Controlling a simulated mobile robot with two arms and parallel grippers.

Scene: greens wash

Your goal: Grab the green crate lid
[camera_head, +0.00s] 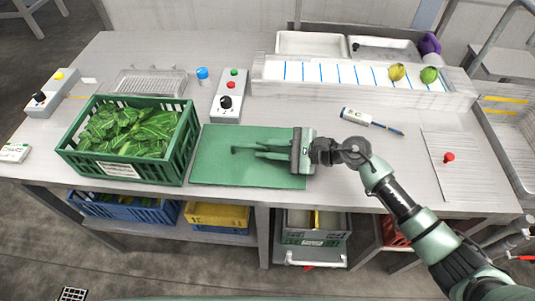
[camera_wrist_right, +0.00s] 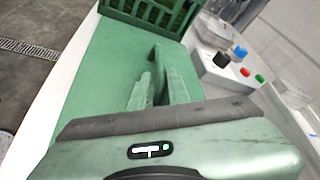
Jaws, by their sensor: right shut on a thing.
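The green crate lid (camera_head: 215,172) is a flat green panel lying on the table, just right of the green crate (camera_head: 185,150) full of leafy greens. My right gripper (camera_head: 250,151) reaches in from the right, low over the middle of the lid, with its green fingers pointing left. The fingers are close together and shut on the lid; the exact contact is hard to make out, green on green. In the right wrist view the lid (camera_wrist_right: 105,65) spreads under and around the fingers (camera_wrist_right: 155,75), with the crate (camera_wrist_right: 150,12) beyond. My left gripper is not in view.
A grey control box (camera_head: 229,98) with buttons stands behind the lid. Bins sit below the table.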

